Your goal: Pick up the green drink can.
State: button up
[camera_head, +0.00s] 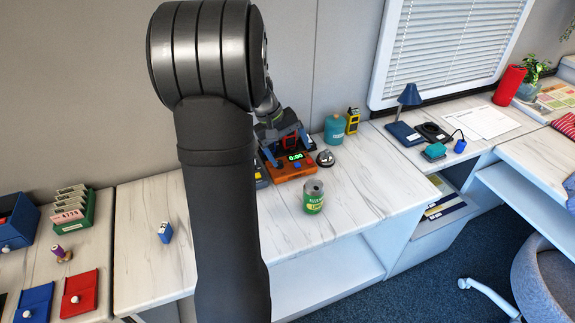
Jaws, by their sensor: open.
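The green drink can (314,199) stands upright on the white marbled counter (355,207), near its front edge, with a grey top and a yellow-green label. My gripper (275,158) is behind and to the left of the can, above the orange device (291,170) with a lit green display. It is open and apart from the can. My dark arm covers the middle of the view and hides part of the counter to the left of the can.
A small dark round object (325,158) sits behind the can. A teal canister (334,129) and a yellow device (352,121) stand farther back near the wall. The counter right of the can is clear. A small blue item (165,232) lies at left.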

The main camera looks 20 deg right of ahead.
jog(key=s+d+f+m+t, duration=0.1)
jog(key=s+d+m+t, duration=0.2)
jog(key=s+m+t, duration=0.55)
jog(key=w+d+f+g, duration=0.1)
jog(key=f, duration=0.4)
jog(key=w+d+f+m+g, duration=0.1)
jog(key=w+d+f, duration=0.1)
jog(key=f, duration=0.3)
jog(key=w+d+f+m+g, duration=0.1)
jog(key=w+d+f, duration=0.1)
jog(key=f, duration=0.4)
jog(key=shift+w+g, duration=0.15)
jog(key=shift+g, duration=0.2)
jog(key=c, duration=1.3)
jog(key=shift+o, duration=0.2)
jog(key=shift+r, duration=0.1)
